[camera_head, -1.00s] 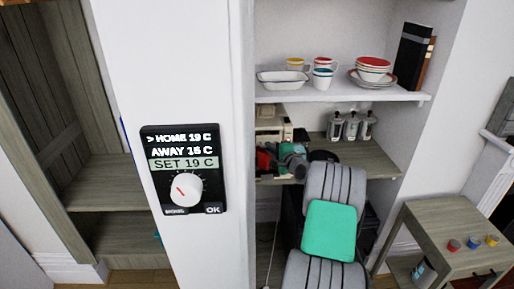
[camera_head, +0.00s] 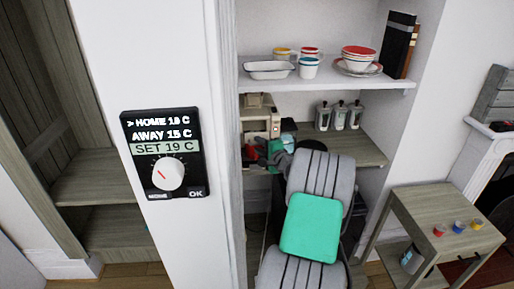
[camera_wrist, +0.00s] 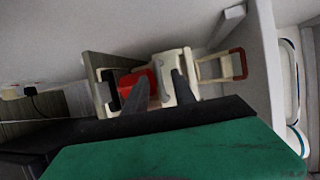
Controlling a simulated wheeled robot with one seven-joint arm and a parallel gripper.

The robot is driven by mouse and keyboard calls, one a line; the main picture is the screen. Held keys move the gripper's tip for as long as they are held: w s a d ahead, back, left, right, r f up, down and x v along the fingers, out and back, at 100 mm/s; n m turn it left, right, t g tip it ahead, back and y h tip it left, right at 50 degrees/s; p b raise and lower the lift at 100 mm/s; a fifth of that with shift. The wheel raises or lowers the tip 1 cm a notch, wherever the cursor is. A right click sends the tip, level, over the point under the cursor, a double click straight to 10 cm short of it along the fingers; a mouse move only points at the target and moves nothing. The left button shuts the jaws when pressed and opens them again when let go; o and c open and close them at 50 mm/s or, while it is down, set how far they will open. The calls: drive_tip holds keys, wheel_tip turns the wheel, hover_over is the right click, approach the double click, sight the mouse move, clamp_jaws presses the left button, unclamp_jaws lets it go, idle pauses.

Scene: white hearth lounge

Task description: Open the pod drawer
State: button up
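A cream appliance (camera_head: 258,118) stands at the left end of the lower shelf in the head view. In the wrist view its cream body (camera_wrist: 172,68) is ahead, with a red part (camera_wrist: 150,82) beside it. My gripper (camera_head: 272,152) is close in front of the appliance, partly hidden by my arm. In the wrist view my gripper (camera_wrist: 160,84) has its two dark fingers apart, with the red part seen between them. No contact can be made out. I cannot tell which part is the pod drawer.
Three glass dispensers (camera_head: 338,116) stand right of the appliance. Cups and bowls (camera_head: 358,60) sit on the shelf above. A white wall post with a thermostat (camera_head: 164,155) is at the left. Small coloured pods (camera_head: 458,227) sit on a side table (camera_head: 425,205) at the right.

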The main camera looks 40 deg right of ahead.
drive_tip(key=b+v, duration=0.1)
drive_tip(key=v, duration=0.7)
drive_tip(key=shift+b, duration=0.4)
